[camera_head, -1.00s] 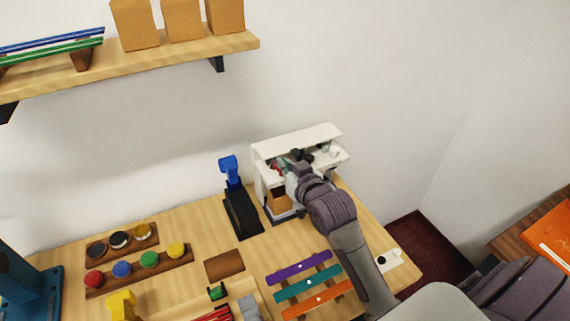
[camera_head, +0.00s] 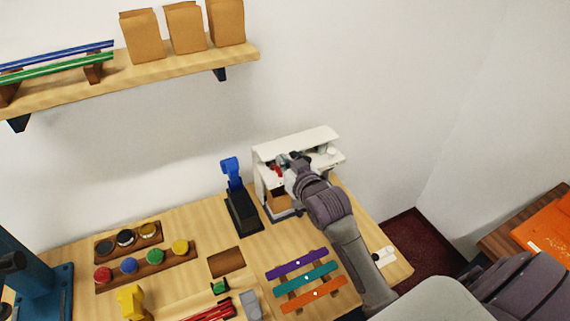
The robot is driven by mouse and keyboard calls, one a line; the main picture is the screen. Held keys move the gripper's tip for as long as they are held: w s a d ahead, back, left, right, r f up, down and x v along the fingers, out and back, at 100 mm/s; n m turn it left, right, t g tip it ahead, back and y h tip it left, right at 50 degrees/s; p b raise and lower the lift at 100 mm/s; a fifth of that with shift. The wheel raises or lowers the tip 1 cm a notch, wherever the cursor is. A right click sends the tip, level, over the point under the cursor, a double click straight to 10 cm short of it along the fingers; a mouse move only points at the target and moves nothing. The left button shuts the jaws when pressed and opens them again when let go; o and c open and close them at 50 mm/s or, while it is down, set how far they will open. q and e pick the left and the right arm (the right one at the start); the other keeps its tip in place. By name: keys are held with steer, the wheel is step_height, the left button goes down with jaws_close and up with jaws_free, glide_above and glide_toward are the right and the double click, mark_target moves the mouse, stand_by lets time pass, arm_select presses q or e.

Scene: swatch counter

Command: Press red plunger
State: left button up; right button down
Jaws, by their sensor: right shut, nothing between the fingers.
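A small red part (camera_head: 277,170), which looks like the red plunger, shows inside the white machine (camera_head: 268,151) at the back of the counter. My right gripper (camera_head: 293,161) reaches into the machine's open front, just to the right of the red part. Its fingers are shut and hold nothing. The fingertips are small and dark here, so I cannot tell if they touch the red part. The right forearm covers the machine's right front. My left gripper is not in view.
A black and blue stand (camera_head: 240,205) is close left of the machine. Coloured bars (camera_head: 307,279) lie in front. A rack with red, blue, green and yellow knobs (camera_head: 147,267) is at left. A shelf (camera_head: 180,66) hangs above. The counter's right end is near my arm.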

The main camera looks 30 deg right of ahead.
steer(key=b+v, duration=0.3)
steer(key=v, duration=0.7)
stand_by(0.5)
